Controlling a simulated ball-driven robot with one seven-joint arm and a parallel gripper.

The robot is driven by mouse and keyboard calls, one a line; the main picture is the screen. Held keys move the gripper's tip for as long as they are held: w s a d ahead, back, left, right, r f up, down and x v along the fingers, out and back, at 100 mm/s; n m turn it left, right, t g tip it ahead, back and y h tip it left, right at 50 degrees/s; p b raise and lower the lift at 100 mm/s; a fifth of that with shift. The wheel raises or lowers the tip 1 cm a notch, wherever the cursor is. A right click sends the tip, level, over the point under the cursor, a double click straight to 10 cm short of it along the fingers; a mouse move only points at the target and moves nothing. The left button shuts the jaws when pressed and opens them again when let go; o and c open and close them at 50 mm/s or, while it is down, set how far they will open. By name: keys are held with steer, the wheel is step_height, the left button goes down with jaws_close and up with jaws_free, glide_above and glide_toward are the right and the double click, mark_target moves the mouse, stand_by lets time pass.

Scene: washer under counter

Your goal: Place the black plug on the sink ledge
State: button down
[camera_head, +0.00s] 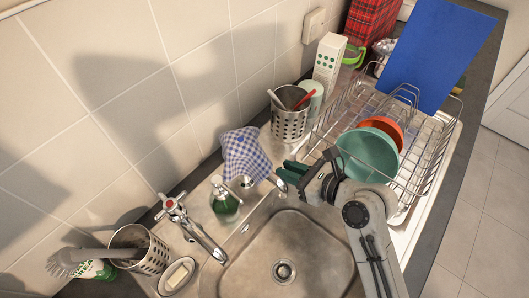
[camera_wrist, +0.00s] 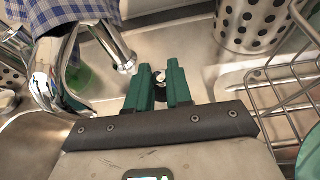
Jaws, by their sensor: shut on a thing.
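My gripper (camera_head: 290,172) has green fingers and reaches over the back right part of the sink; it also shows in the wrist view (camera_wrist: 161,80). It is shut on the black plug (camera_wrist: 163,98), a small dark piece with a pale metal part between the fingers. The fingers hide much of the plug, and I cannot make it out in the head view. The sink ledge (camera_head: 246,208) is the steel strip behind the basin. In the wrist view the fingertips are over or near this ledge (camera_wrist: 190,62); their exact height is unclear.
A tap (camera_head: 190,228), a green soap bottle (camera_head: 225,205) and a checked cloth (camera_head: 246,155) stand along the ledge. A perforated steel holder (camera_head: 289,122) with utensils is behind my gripper. A wire dish rack (camera_head: 430,130) with bowls (camera_head: 368,157) is to the right. The basin (camera_head: 290,245) is empty.

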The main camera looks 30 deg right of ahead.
steer(key=w, duration=0.1)
steer(key=w+a, duration=0.1)
steer(key=w, duration=0.1)
steer(key=shift+w+a, duration=0.25)
steer(key=w, duration=0.1)
steer(key=w+a, duration=0.1)
steer(key=w+p, duration=0.1)
steer(key=shift+w+a, duration=0.35)
steer(key=shift+w, duration=0.05)
steer(key=shift+f, duration=0.5)
steer(key=shift+s+f, duration=0.1)
steer(key=shift+f, duration=0.2)
steer(key=shift+d, duration=0.1)
steer(key=c, duration=1)
jaws_free()
